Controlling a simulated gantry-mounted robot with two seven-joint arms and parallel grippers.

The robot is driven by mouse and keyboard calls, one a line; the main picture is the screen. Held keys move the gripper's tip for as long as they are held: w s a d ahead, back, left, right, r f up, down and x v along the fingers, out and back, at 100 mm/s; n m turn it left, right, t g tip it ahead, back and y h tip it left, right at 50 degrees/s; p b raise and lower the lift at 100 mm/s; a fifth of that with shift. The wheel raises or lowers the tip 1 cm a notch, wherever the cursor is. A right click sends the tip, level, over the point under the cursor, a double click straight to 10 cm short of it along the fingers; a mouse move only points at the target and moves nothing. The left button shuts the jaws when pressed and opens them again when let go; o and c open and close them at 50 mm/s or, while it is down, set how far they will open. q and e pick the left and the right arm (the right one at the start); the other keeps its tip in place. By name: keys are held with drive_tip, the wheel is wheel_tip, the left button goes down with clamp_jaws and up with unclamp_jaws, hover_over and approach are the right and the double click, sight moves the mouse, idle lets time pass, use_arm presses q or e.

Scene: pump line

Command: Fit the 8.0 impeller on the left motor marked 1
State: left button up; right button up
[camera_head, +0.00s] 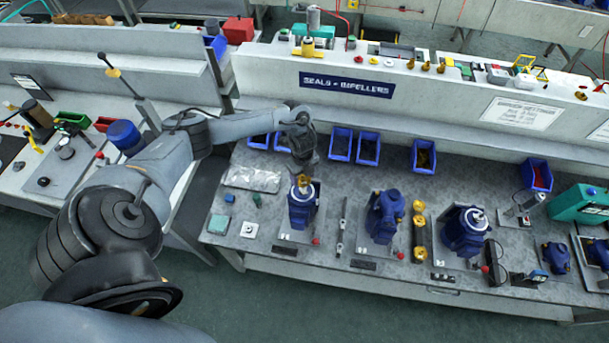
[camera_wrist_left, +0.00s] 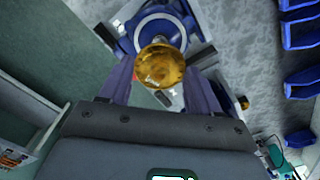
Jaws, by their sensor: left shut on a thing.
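A brass-coloured impeller (camera_head: 296,181) is held in my left gripper (camera_head: 300,172), just above the upper end of the left blue motor (camera_head: 301,211). In the left wrist view the impeller (camera_wrist_left: 160,66) sits between the two fingers (camera_wrist_left: 160,88) and covers part of the motor's blue round housing (camera_wrist_left: 143,24). I cannot tell whether the impeller touches the motor's shaft, which is hidden. The marks on the impeller and motor are too small to read. My right gripper is not in view.
More brass pieces (camera_head: 418,221) stand on a narrow holder between the middle motor (camera_head: 385,216) and the right motor (camera_head: 464,231). Blue bins (camera_head: 341,144) line the bench's back. A clear bag (camera_head: 252,179) lies left of the left motor.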

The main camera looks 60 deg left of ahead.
use_arm(q)
drive_tip(key=shift+f+b, duration=1.65)
drive_tip(key=shift+f, duration=0.35)
drive_tip(key=shift+f+b, duration=0.3)
drive_tip(key=shift+f, duration=0.25)
drive_tip(key=shift+a, duration=0.1)
drive_tip(key=shift+f, duration=0.25)
drive_tip(key=o, duration=1.1)
drive_tip(key=shift+o, duration=0.9)
drive_tip(key=shift+r+p, duration=0.2)
drive_tip(key=shift+p, duration=0.1)
